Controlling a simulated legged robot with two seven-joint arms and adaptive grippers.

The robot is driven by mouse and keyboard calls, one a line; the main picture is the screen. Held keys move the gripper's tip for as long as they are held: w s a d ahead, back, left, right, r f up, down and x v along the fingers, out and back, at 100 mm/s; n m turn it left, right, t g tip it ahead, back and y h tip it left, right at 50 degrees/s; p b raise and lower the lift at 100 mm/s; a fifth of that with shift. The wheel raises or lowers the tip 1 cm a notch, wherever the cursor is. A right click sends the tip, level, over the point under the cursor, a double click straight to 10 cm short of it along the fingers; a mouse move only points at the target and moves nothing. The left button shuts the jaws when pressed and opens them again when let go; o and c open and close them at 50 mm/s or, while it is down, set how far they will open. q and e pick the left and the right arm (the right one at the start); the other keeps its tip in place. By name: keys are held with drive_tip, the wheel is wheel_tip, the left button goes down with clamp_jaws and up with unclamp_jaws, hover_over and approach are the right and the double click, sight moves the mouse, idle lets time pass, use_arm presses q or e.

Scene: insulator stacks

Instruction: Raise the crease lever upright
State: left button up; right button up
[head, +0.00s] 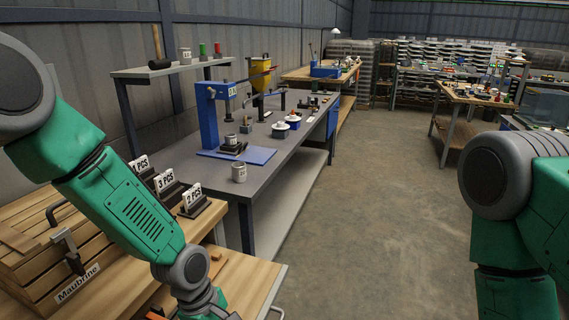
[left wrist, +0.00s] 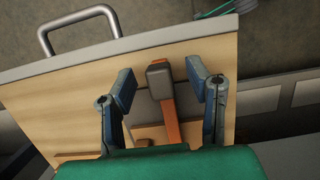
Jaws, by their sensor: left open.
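The lever I take as the crease lever is an orange bar with a dark grey end block (left wrist: 160,76) in the left wrist view. It lies over a light wooden board (left wrist: 80,100); its exact tilt is hard to tell. My left gripper (left wrist: 161,84) is open, with one finger on each side of the lever's end, and a gap shows on both sides. In the head view my left forearm reaches to the bottom edge and its fingers are out of frame. Orange parts show at the bottom there, mostly hidden by my arm. My right arm shows at the right; its gripper is out of view.
A slatted wooden box labelled Maubrine (head: 78,283) and black holders with PCS cards (head: 192,197) stand beside my left arm. A grey workbench (head: 262,160) with a blue press (head: 209,122) stands beyond. A metal handle (left wrist: 78,25) edges the board. Open floor lies right of the bench.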

use_arm(q)
drive_tip(key=shift+d, duration=0.15)
drive_tip(key=c, duration=0.9)
drive_tip(key=shift+o, duration=0.2)
drive_tip(key=shift+w+a+r+p, duration=0.15)
drive_tip(key=shift+a+r+p, duration=0.2)
drive_tip(key=shift+r+p, duration=0.35)
drive_tip(key=shift+p+v, duration=0.6)
drive_tip(key=shift+v, duration=0.15)
drive_tip(key=shift+p+v, duration=1.2)
drive_tip(key=shift+v, duration=0.1)
drive_tip(key=shift+r, duration=0.1)
